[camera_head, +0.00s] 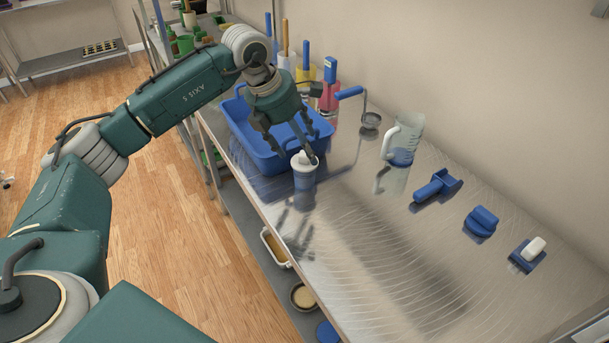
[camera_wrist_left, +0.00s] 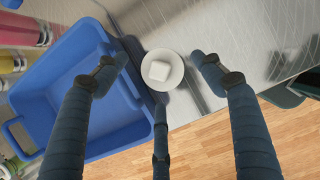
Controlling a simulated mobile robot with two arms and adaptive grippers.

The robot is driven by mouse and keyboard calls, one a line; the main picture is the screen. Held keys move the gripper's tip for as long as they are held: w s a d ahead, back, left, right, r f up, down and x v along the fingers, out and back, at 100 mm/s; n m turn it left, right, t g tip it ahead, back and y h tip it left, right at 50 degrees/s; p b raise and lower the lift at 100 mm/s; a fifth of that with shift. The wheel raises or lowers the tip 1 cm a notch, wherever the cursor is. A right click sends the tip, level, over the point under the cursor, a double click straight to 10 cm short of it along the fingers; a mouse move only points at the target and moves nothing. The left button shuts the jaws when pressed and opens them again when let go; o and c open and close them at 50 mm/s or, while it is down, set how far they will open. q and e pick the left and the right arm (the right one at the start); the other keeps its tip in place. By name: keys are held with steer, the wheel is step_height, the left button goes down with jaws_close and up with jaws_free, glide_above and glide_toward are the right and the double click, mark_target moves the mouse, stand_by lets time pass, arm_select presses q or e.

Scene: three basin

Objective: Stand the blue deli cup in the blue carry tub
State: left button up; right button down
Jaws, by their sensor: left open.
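The blue deli cup (camera_head: 304,181) stands upright on the steel counter, with a pale round lid on top. In the left wrist view its lid (camera_wrist_left: 163,69) shows from above with a square white knob or block. My left gripper (camera_head: 294,148) is open above the cup. In the left wrist view its three fingers spread around the lid with gaps. The blue carry tub (camera_head: 240,128) sits on the counter just behind and left of the cup; it also shows in the left wrist view (camera_wrist_left: 48,92). The tub's visible inside looks empty. My right gripper is out of view.
Bottles with coloured contents (camera_head: 329,95) stand behind the tub by the wall. A clear jug (camera_head: 403,140), a blue scoop (camera_head: 437,187) and small blue items (camera_head: 481,222) line the counter's back right. The front middle is clear; the counter's edge runs close to the cup.

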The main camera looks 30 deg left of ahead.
mark_target(300, 154)
arm_select(q)
steer(key=shift+w+d+f, duration=0.15)
steer(key=shift+w+f, duration=0.05)
steer(key=shift+f, duration=0.45)
steer(key=shift+f+p, duration=0.4)
steer(key=shift+p, duration=0.05)
steer(key=x, duration=0.1)
steer(key=p+x, duration=0.1)
steer(key=x, duration=0.1)
steer(key=shift+s+a+f, duration=0.1)
steer(key=shift+a+f, duration=0.15)
steer(key=shift+f, duration=0.1)
steer(key=shift+w+f, duration=0.2)
steer(key=shift+f, duration=0.2)
steer(key=shift+d, duration=0.1)
steer(key=shift+c, duration=0.3)
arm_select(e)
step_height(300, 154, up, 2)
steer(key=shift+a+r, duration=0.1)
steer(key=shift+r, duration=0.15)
arm_select(q)
steer(key=c, duration=1.3)
steer(key=shift+r, duration=0.1)
steer(key=shift+c, duration=0.2)
